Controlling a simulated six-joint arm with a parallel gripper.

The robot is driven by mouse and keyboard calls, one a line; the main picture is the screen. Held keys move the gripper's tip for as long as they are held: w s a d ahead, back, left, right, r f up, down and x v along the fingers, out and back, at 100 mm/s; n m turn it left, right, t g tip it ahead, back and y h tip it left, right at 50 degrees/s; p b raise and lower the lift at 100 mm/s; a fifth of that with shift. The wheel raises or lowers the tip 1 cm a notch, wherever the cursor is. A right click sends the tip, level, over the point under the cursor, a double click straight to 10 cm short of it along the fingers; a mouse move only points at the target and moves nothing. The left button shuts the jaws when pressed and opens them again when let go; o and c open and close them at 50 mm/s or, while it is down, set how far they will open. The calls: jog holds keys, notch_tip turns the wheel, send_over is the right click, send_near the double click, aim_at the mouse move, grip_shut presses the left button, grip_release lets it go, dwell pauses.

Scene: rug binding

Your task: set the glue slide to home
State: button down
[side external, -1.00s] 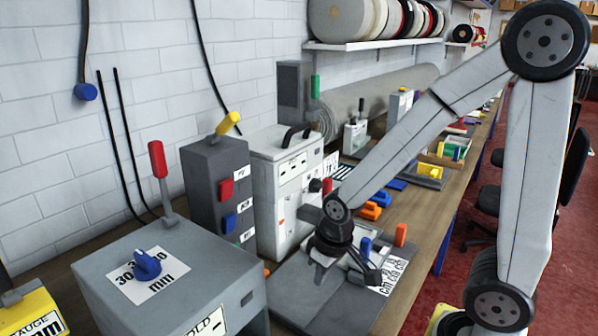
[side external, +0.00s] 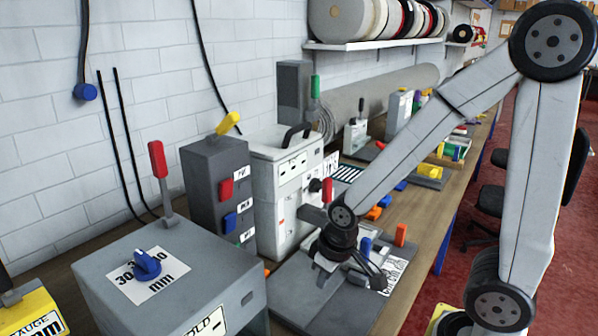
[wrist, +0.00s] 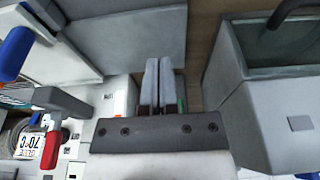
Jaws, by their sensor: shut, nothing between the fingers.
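I cannot tell for certain which part is the glue slide. A white machine (side external: 285,185) with a black handle on top stands at the centre of the side view. A red-tipped lever (side external: 327,190) shows at its right side. My gripper (side external: 322,268) is low over the grey base plate (side external: 305,300), in front of the machine. In the wrist view my gripper (wrist: 164,65) has its two fingers together and empty. My wrist hides part of the plate.
A dark grey cabinet (side external: 215,190) with coloured switches stands left of the machine. A grey box (side external: 190,295) with a blue dial stands at the front left.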

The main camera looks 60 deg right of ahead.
jog(key=c, duration=0.7)
grip_release()
jog(key=shift+d, duration=0.1)
jog(key=o, duration=0.3)
jog(key=shift+w+d+m, duration=0.1)
jog(key=shift+d+m, duration=0.15)
jog(key=shift+m, duration=0.15)
notch_tip(320, 180, up, 2)
jog(key=m+g, duration=0.2)
jog(key=m, duration=1.4)
send_over(365, 251)
jog(key=w, duration=0.1)
jog(key=shift+d+r, duration=0.1)
jog(key=shift+r, duration=0.05)
jog(key=shift+s+d+r+m+g, duration=0.1)
jog(key=shift+s+d+m+g, duration=0.15)
jog(key=shift+d+m, duration=0.35)
jog(key=shift+a, duration=0.1)
jog(key=shift+f, duration=3.9)
